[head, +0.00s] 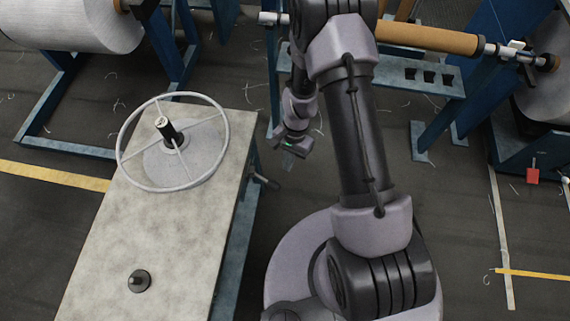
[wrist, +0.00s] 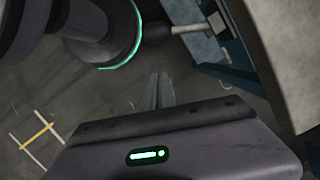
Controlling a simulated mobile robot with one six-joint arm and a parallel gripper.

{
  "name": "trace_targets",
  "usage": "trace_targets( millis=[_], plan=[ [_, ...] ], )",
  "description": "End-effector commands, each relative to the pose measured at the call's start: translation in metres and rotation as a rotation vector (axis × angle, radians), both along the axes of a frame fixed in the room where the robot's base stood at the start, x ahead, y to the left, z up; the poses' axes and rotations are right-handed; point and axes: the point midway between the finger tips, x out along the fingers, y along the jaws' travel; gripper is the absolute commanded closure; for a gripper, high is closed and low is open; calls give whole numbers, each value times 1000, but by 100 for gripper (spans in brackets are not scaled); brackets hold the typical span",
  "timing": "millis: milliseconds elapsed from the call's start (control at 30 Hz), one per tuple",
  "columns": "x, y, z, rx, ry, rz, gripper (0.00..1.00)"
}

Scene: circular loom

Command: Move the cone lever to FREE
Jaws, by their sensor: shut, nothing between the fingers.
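A lever with a dark knob (head: 270,184) sticks out from the right side of the blue-framed table. I take it to be the cone lever, but no label or FREE mark can be read. In the wrist view its black knob (wrist: 156,33) and grey rod (wrist: 194,28) point left from the blue frame. My gripper (head: 289,160) is just above and right of the lever in the head view. In the wrist view the fingertips of my gripper (wrist: 159,76) are together and empty, below the knob in the picture and apart from it.
The pale tabletop (head: 150,235) carries a wire-rimmed wheel (head: 190,150) and a small black knob (head: 139,281). A white roll (head: 75,22) stands at the upper left. A brown roller (head: 425,38) crosses the blue frame behind. Floor between table and frame is mostly clear.

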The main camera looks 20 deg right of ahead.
Motion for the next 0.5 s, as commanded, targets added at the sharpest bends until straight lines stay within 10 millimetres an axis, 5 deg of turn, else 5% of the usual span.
trace_targets(
  millis=[33, 200, 500],
  plan=[
    [4, -2, 21, -1, -6, 1, 100],
    [10, -10, 61, -1, -7, 0, 100],
    [16, -16, 94, -2, -7, 1, 100]
  ],
)
